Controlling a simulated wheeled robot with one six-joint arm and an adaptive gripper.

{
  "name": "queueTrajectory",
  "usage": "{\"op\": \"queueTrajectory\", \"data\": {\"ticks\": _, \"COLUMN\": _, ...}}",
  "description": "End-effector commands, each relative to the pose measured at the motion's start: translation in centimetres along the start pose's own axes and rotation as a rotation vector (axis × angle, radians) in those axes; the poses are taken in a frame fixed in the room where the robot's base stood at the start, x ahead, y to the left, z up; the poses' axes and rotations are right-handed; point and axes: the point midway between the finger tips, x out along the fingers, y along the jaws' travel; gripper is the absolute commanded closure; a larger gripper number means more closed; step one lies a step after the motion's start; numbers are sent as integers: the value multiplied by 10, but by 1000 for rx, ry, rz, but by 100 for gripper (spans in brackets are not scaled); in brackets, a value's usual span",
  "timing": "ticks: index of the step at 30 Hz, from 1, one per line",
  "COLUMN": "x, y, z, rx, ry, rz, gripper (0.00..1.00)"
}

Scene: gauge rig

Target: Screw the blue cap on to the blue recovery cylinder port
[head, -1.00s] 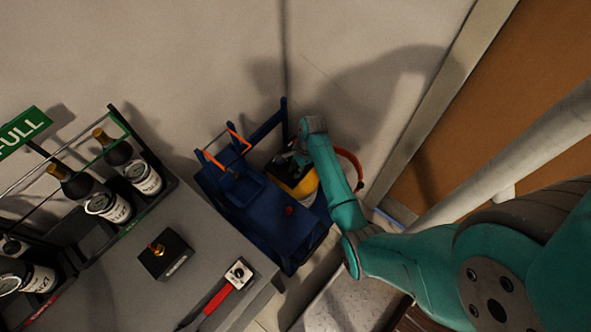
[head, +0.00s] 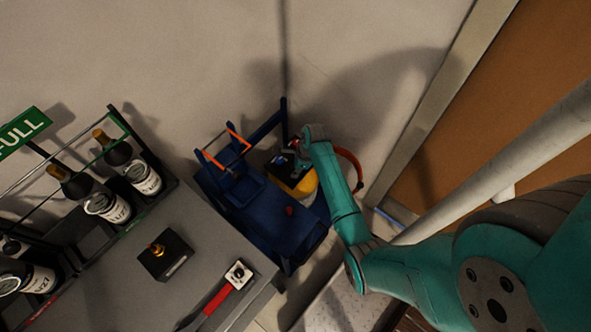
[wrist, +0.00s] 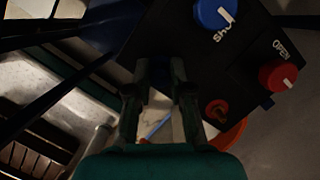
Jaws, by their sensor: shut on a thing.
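The recovery cylinder (head: 300,187) is yellow and grey and stands at the blue cart, with a black block on top. In the wrist view the black block (wrist: 245,62) carries a blue knob (wrist: 213,12) marked SHUT and a red knob (wrist: 278,73) marked OPEN. A red round fitting (wrist: 216,110) sits below the red knob. My gripper (wrist: 160,68) is at the block's edge, below the blue knob, with its fingers close around something. What it holds is hidden in the dark between the fingertips. I cannot make out the blue cap or the blue port. In the head view my gripper (head: 298,157) is over the cylinder top.
The blue cart (head: 262,218) has upright posts and an orange bar. A grey table (head: 200,235) at left bears a black box (head: 165,254), a red-handled tool (head: 228,292) and racked bottles. A wall is close behind.

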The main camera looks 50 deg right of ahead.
Motion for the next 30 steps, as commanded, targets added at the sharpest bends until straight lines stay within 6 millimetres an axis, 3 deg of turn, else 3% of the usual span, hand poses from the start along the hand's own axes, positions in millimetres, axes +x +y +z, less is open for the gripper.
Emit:
{"op": "queueTrajectory", "data": {"ticks": 8, "x": -1, "y": -2, "z": -1, "rx": 6, "ry": 3, "rz": -7, "gripper": 100}}
{"op": "queueTrajectory", "data": {"ticks": 21, "x": -1, "y": -2, "z": -1, "rx": 199, "ry": 2, "rz": -60, "gripper": 100}}
{"op": "queueTrajectory", "data": {"ticks": 27, "x": -1, "y": -2, "z": -1, "rx": 204, "ry": 2, "rz": -62, "gripper": 100}}
{"op": "queueTrajectory", "data": {"ticks": 28, "x": -1, "y": -2, "z": -1, "rx": 204, "ry": 2, "rz": -62, "gripper": 77}}
{"op": "queueTrajectory", "data": {"ticks": 30, "x": -1, "y": -2, "z": -1, "rx": 204, "ry": 2, "rz": -61, "gripper": 62}}
